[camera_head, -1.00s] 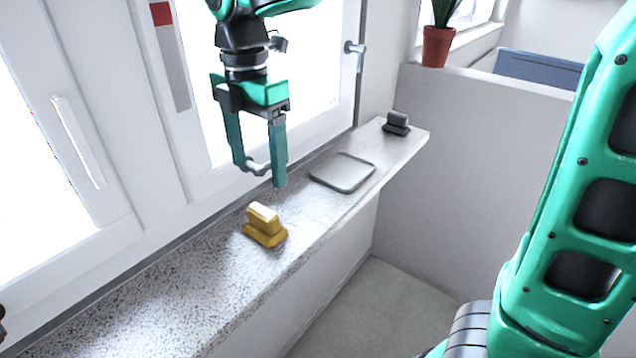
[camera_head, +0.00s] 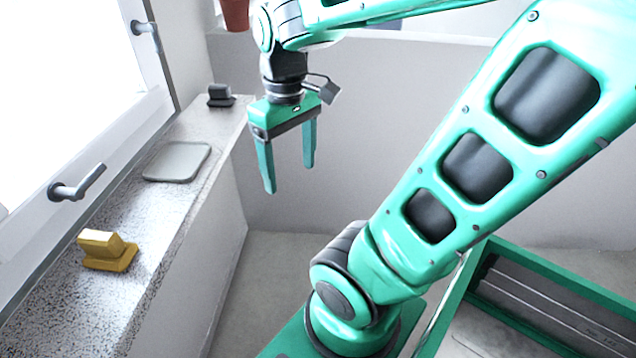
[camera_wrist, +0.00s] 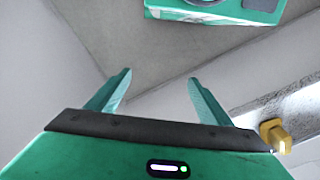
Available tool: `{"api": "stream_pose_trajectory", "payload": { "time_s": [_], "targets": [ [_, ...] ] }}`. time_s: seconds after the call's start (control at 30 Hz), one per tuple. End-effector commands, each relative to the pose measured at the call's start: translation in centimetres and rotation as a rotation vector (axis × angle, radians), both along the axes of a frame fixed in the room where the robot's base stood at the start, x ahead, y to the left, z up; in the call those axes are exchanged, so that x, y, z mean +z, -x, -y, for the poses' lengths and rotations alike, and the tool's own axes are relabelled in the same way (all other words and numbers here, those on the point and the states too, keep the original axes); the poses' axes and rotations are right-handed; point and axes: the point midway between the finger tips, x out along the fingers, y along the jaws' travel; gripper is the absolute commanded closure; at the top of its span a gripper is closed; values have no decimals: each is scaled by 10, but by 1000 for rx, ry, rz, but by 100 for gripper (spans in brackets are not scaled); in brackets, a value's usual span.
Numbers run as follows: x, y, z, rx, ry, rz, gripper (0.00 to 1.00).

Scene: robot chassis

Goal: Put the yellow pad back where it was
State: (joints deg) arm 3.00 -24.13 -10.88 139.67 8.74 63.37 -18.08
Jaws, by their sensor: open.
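The yellow pad (camera_head: 107,251) stands on the speckled window sill, at the lower left of the head view. It has a wide base with a raised block on top. It also shows at the right edge of the wrist view (camera_wrist: 277,136). My gripper (camera_head: 290,180) is open and empty, its fingers pointing down. It hangs to the right of the sill in the head view, apart from the pad. In the wrist view the open fingers (camera_wrist: 158,85) have only floor and wall between them.
A flat grey tray (camera_head: 177,161) lies on the sill (camera_head: 165,215) beyond the pad. A dark grey pad (camera_head: 221,96) stands at the sill's far end. Window handles (camera_head: 76,188) stick out on the left. A plant pot (camera_head: 236,14) is at the top. Open floor lies right of the sill.

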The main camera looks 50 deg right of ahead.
Motion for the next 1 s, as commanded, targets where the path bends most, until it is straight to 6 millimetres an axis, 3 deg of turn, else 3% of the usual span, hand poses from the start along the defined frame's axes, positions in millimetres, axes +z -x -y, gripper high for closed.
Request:
{"api": "stream_pose_trajectory", "payload": {
  "time_s": [0.1, 0.3, 1.0],
  "targets": [
    [-17, 37, 19, -281, -1, -3, 27],
    [-31, 63, 27, -497, -1, -6, 27],
    [-32, 64, 27, -510, -1, -6, 27]
  ]
}}
